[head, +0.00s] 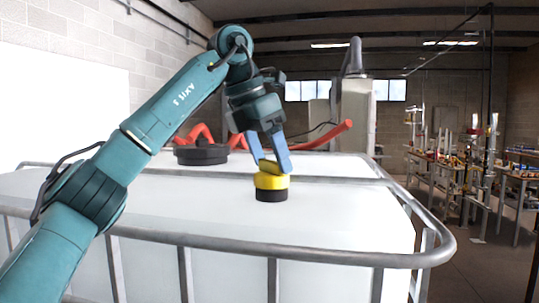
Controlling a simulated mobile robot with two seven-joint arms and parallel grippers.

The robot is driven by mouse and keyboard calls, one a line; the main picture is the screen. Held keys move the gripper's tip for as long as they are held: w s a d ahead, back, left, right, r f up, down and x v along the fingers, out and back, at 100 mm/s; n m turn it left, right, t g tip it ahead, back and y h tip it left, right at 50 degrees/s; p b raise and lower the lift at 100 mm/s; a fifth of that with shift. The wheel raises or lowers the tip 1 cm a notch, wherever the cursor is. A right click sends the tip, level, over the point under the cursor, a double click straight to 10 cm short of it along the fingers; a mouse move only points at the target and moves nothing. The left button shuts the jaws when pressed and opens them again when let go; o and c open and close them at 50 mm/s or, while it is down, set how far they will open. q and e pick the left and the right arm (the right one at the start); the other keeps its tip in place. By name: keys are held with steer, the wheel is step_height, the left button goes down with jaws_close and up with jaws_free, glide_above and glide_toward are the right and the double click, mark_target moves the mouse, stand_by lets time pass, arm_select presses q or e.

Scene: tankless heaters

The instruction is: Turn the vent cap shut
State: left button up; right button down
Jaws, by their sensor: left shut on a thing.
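The vent cap (271,182) is yellow and sits on a black base (271,195) on top of the white tank (200,205). My left gripper (271,168) comes down from above with its blue fingers shut on the yellow cap. The fingers hide part of the cap's upper side. From this view I cannot tell how far the cap is turned. My right gripper is not in view.
A larger black lid (201,154) lies on the tank top behind and left of the cap. A red hose (325,135) runs behind it. A grey metal rail (300,258) edges the tank. Cluttered workbenches (480,170) stand at the right.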

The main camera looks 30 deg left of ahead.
arm_select(q)
steer(key=m+g+h, duration=0.1)
steer(key=m, duration=0.3)
steer(key=shift+a+m, duration=0.1)
steer(key=shift+m, duration=0.2)
steer(key=m+g, duration=0.1)
steer(key=m, duration=0.1)
steer(key=m+h, duration=0.1)
steer(key=m, duration=0.1)
steer(key=shift+w+r+g, duration=0.1)
steer(key=shift+w+g, duration=0.05)
steer(key=shift+g, duration=0.25)
steer(key=o, duration=1)
steer(key=shift+a, duration=0.1)
steer(key=shift+a+r, duration=0.15)
steer(key=shift+r, duration=0.2)
steer(key=s+a, duration=0.1)
steer(key=a, duration=0.3)
steer(key=s+a, duration=0.1)
steer(key=a, duration=0.2)
steer(key=s+a, duration=0.1)
steer(key=a, duration=0.3)
steer(key=shift+a+r, duration=0.15)
steer(key=shift+a, duration=0.2)
